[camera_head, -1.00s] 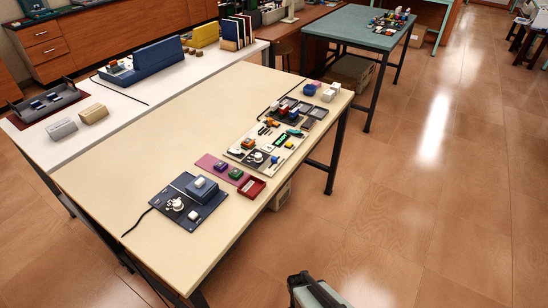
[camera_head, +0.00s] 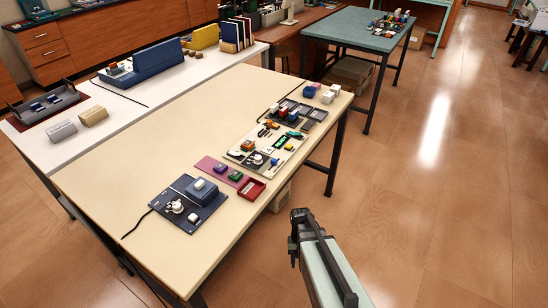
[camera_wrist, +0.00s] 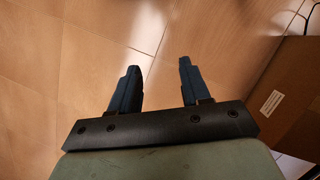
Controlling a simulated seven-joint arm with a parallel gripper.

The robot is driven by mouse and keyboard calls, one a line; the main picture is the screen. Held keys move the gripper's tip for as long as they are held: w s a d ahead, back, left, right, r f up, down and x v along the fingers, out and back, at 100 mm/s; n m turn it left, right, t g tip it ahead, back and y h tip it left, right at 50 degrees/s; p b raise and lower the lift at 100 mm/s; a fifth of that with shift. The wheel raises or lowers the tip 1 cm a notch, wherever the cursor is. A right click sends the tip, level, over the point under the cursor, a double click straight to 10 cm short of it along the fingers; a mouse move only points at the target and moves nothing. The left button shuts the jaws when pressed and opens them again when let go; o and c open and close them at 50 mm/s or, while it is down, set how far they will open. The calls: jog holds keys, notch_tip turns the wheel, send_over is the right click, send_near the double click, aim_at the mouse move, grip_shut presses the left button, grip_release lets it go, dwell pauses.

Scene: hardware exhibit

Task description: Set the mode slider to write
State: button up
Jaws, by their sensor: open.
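Several small devices stand along the right edge of the cream table (camera_head: 120,175) in the head view. A dark blue panel (camera_head: 180,213) with white knobs and a raised block lies nearest. A pale board (camera_head: 272,158) with a dark panel, a white knob and small coloured parts lies farther back. The mode slider and its labels are too small to make out. My gripper (camera_wrist: 159,68) is open and empty in the wrist view, with its two dark fingers apart above the wood floor. In the head view my arm's end is right of the table, clear of the devices.
A purple mat (camera_head: 213,165) with small blocks and a red tray (camera_head: 251,188) lie between the two panels. A cardboard box (camera_wrist: 295,95) is at the right of the wrist view. The table's left half is bare.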

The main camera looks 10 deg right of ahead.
jog(key=w+d+r+m+t, duration=0.2)
jog(key=w+d+r, duration=0.4)
jog(key=w+r, duration=0.65)
jog(key=w+d+r+m+t, duration=0.15)
jog(key=w+d+r, duration=0.35)
jog(key=w+r, duration=0.75)
notch_tip(320, 180, up, 21)
jog(key=m, duration=0.3)
send_over(274, 160)
notch_tip(274, 160, down, 14)
jog(key=shift+r, duration=0.2)
jog(key=shift+w, duration=0.1)
grip_shut()
